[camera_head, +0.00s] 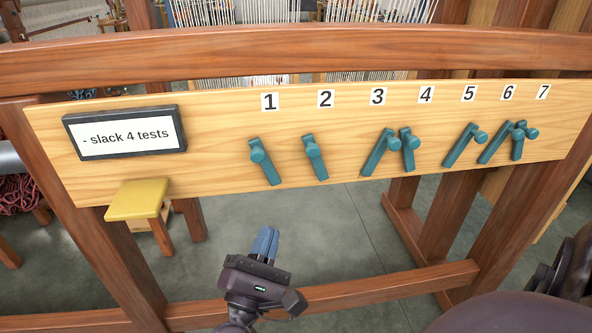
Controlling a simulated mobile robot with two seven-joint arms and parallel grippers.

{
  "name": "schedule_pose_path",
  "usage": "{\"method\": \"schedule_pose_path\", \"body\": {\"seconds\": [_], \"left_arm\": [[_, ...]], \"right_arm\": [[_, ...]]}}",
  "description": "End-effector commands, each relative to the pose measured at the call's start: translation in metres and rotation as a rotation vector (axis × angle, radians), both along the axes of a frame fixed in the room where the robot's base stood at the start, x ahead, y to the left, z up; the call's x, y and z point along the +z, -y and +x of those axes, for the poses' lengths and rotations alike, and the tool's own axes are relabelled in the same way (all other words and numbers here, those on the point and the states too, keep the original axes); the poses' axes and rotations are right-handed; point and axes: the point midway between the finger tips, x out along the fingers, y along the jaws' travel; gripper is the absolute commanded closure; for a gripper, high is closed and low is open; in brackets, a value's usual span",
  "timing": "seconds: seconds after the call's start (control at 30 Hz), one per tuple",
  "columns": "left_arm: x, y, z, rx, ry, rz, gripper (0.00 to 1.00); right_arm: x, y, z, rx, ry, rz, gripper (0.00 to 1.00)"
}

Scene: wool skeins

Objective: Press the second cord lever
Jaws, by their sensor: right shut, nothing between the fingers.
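A pale wooden board carries a row of teal levers under number labels. The second lever (316,162) is below the label "2" (325,98), its knob end up and leaning slightly left. The first lever (268,168) leans left beside it, and the third lever (376,158) leans right. My right gripper (264,243) has blue fingertips pressed together, with nothing between them. In the picture it is below the board, lower left of the second lever and apart from it. My left gripper is not in view.
More levers run right, including the fourth (410,155) and fifth (461,148). A dark-framed sign (124,134) reads "- slack 4 tests". A yellow block (138,199) juts out below it. A wooden beam (300,52) crosses above the board and another rail (390,286) crosses below.

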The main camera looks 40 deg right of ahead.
Motion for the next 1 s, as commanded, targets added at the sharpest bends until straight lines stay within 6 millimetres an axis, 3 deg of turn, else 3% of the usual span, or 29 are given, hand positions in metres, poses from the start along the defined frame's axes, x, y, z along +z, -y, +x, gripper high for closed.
{"method": "schedule_pose_path", "body": {"seconds": [0.2,0.67,1.0], "left_arm": [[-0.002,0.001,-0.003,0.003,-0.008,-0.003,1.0],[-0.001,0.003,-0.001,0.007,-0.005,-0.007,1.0],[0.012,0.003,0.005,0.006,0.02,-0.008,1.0]], "right_arm": [[-0.001,0.003,-0.004,0.026,0.093,0.063,1.0],[0.001,0.004,-0.002,0.032,0.101,0.067,1.0],[0.025,0.039,0.019,0.031,0.107,0.065,1.0]]}}
